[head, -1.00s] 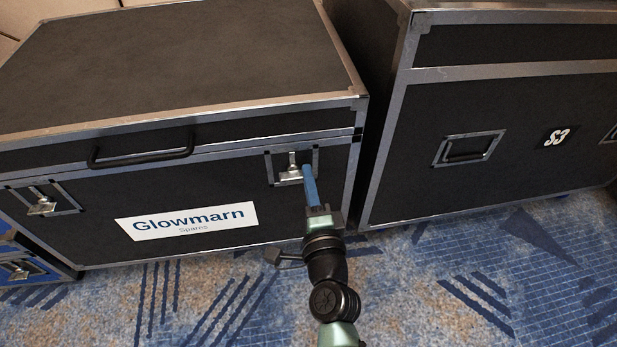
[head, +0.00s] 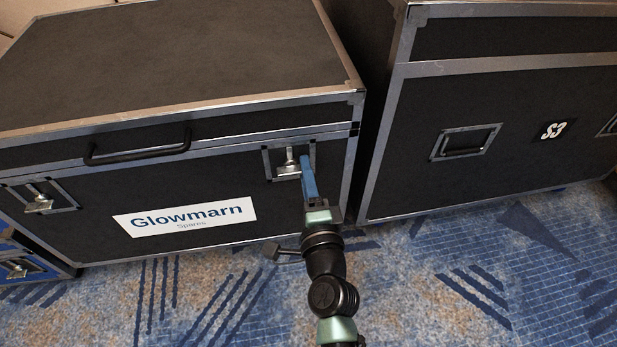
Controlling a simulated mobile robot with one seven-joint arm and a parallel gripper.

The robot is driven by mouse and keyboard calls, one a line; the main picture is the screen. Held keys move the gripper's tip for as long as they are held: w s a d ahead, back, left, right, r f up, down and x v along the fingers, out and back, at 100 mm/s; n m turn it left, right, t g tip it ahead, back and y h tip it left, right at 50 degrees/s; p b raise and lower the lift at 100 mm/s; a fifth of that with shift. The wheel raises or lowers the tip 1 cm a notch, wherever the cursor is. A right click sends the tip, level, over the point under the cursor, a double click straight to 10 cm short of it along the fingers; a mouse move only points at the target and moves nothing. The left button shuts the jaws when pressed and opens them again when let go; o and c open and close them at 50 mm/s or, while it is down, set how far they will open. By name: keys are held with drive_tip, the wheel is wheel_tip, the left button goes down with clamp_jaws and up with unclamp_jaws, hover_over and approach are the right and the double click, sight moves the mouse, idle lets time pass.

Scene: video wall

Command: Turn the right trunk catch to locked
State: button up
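The black trunk (head: 85,225) with metal edges and a "Glowmarn Spares" label stands at the left in the head view. Its right catch (head: 289,168) is a silver butterfly piece in a recessed metal plate near the trunk's right front corner. The left catch (head: 40,203) sits in a like plate at the far left. My gripper (head: 305,162) reaches up from below, its blue fingers at the right side of the right catch and covering part of its plate. I cannot tell whether the fingers touch or hold the catch, or how far apart they are.
A taller black case (head: 400,165) marked S3 stands close at the right, with a narrow gap between. A black handle (head: 138,148) juts from the trunk's front. A blue case (head: 22,262) is at the lower left.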

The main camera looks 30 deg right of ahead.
drive_tip(key=b+v, duration=0.1)
drive_tip(key=v, duration=1.2)
drive_tip(key=w+a+r+n+t+y+p, duration=0.25)
drive_tip(key=a+r+n+p, duration=0.2)
drive_tip(key=r, duration=1.05)
drive_tip(key=w+a+r+n+t+y+p, duration=0.2)
drive_tip(key=w+a+r+n+p, duration=0.3)
drive_tip(key=r, duration=1)
drive_tip(key=w+a+r+n+t+y+p, duration=0.2)
drive_tip(key=a+r+n+p, duration=0.3)
drive_tip(key=r, duration=1)
drive_tip(key=s+r+n+t+h+p, duration=0.1)
drive_tip(key=s+r+n+t+p, duration=0.2)
drive_tip(key=r, duration=1.2)
drive_tip(key=s+r+n+t+h+p, duration=0.1)
drive_tip(key=s+r+n+p, duration=0.35)
drive_tip(key=r, duration=0.95)
wheel_tip(320, 180, up, 36)
drive_tip(key=p, duration=3.7)
drive_tip(key=shift+s+a+m, duration=0.2)
drive_tip(key=shift+s+m, duration=0.05)
drive_tip(key=shift+m, duration=0.05)
drive_tip(key=shift+f+g+y, duration=0.1)
drive_tip(key=shift+g+y, duration=0.15)
